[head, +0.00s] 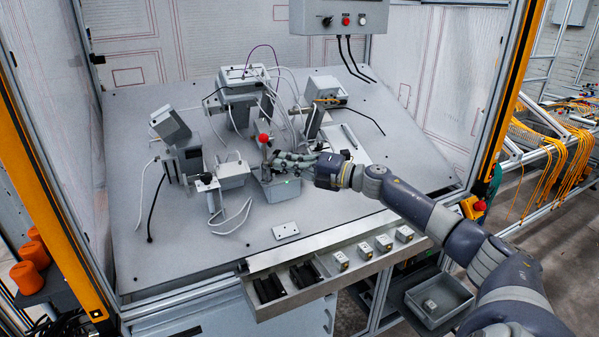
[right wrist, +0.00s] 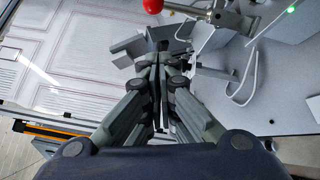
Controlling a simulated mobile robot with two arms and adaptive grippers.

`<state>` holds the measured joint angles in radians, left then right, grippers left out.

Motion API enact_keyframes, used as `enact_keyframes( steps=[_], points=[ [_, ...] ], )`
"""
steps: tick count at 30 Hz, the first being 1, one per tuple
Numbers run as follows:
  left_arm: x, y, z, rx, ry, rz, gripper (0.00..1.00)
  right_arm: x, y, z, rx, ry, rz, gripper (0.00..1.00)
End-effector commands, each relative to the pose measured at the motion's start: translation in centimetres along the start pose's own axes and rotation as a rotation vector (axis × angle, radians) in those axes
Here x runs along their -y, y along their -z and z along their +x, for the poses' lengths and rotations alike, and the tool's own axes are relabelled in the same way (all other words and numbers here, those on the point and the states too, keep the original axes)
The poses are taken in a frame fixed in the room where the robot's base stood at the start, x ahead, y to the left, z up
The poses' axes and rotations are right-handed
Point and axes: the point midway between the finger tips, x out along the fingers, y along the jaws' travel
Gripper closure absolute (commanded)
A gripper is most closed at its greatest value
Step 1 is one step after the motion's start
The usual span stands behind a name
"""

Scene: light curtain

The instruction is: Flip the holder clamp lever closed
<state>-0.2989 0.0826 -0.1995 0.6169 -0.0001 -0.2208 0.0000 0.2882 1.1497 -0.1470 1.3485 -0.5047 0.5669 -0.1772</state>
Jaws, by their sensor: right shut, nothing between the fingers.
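The holder clamp lever (head: 264,148) stands roughly upright with a red ball knob (head: 264,138) at its top. The grey holder (head: 280,190) is below it, near the middle of the work plate. In the right wrist view the red knob (right wrist: 153,5) is cut by the top edge, beyond my fingertips. My right gripper (head: 276,160) comes in from the right, just right of the lever and above the holder. Its fingers are together and empty; they also show in the right wrist view (right wrist: 160,48). Whether the fingers touch the lever cannot be told. My left gripper is not in view.
Grey fixtures and loose cables surround the holder on the plate (head: 180,250); a grey box (head: 232,175) stands close at its left. A tray (head: 300,298) with small parts runs along the front edge. The plate's front left is clear.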

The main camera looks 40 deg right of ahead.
Motion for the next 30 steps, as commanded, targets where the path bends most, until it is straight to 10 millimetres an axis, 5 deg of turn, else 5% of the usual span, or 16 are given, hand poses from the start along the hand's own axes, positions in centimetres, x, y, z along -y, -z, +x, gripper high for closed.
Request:
enact_keyframes(
  steps=[5,12,30],
  points=[
    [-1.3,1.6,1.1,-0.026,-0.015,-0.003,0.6,0.2,0.2,-1.9,-0.003,0.003,-0.001,1.0],
    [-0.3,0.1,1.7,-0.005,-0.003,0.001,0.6,0.1,0.1,-3.4,-0.003,0.001,-0.001,1.0],
    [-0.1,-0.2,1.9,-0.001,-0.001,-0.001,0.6,-0.2,0.1,-3.9,-0.003,-0.001,-0.002,1.0]
  ],
)
